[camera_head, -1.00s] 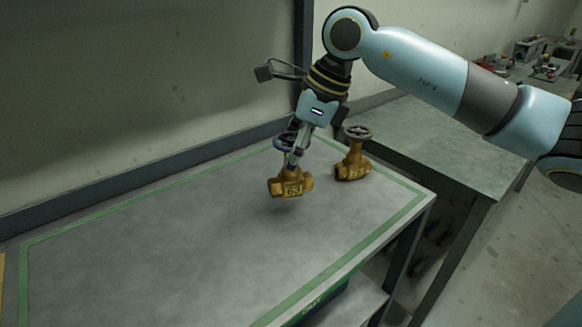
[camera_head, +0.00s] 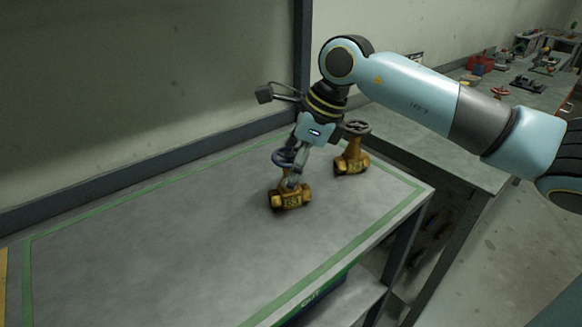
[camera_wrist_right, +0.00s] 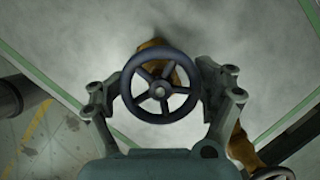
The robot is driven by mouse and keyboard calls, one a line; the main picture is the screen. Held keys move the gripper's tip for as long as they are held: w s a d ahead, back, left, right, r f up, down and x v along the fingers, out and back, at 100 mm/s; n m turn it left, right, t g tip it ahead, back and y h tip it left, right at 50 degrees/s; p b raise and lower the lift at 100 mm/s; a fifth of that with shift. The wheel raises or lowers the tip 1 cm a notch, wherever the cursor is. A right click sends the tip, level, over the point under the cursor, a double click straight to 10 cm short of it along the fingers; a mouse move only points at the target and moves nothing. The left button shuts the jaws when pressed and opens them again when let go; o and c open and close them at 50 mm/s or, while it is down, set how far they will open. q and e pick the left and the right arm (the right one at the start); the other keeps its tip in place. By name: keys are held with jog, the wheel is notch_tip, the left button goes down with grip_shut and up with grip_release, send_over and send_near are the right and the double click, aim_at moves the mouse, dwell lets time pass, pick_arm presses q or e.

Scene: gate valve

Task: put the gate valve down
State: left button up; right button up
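The gate valve (camera_head: 291,199) has a yellow-orange body marked 63 and a dark blue handwheel (camera_wrist_right: 160,87). It stands roughly upright at or just above the grey table top; I cannot tell whether its base touches. My right gripper (camera_head: 292,172) comes down from above at a slant. In the wrist view its two fingers (camera_wrist_right: 161,86) press in on both sides of the handwheel, which hides most of the yellow body (camera_wrist_right: 155,47). The right gripper is shut on the valve. My left gripper is not in view.
A second yellow valve (camera_head: 351,162) with a dark handwheel stands close by at the right, near the table's far corner. The table (camera_head: 150,250) has a green border line and is clear to the left and front. A wall runs behind; another bench (camera_head: 440,140) stands beyond.

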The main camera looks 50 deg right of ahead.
jog(key=shift+o, duration=0.9)
jog(key=shift+r, duration=0.15)
jog(key=p+v, duration=0.1)
jog(key=v, duration=1.1)
